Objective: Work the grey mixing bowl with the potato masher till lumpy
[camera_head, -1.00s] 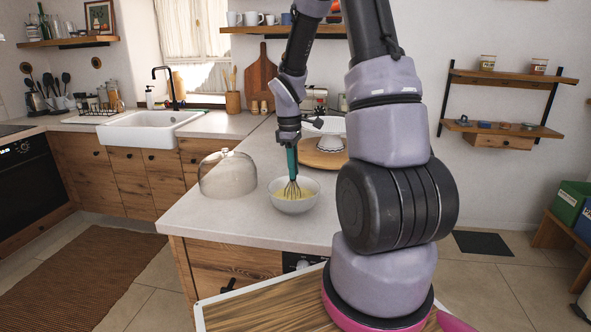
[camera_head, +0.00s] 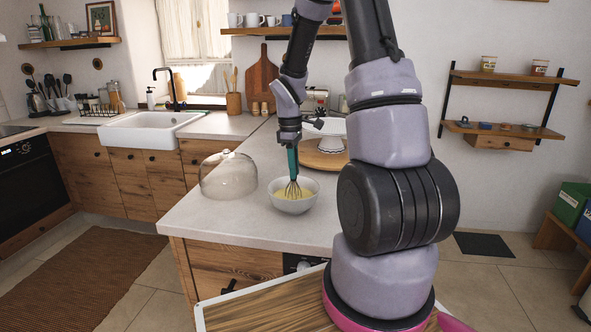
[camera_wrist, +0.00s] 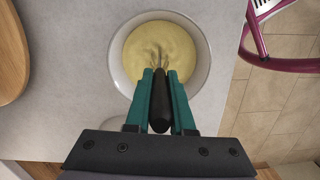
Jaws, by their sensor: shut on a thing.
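A light grey mixing bowl (camera_head: 294,208) stands on the counter near its front edge, holding a pale yellow mixture (camera_wrist: 180,45). In the wrist view the bowl (camera_wrist: 118,72) lies beyond my fingertips. My gripper (camera_head: 292,168) is above the bowl, pointing down, its teal fingers shut on the dark handle of a tool. The tool looks like a wire whisk (camera_head: 293,188), not a potato masher. Its handle (camera_wrist: 160,112) shows between the fingers in the wrist view. The wire end is down in the mixture, so its lowest part is hidden.
A clear glass dome (camera_head: 228,177) stands left of the bowl. The counter (camera_head: 205,215) is bare in front of the dome. Its front edge runs close to the bowl.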

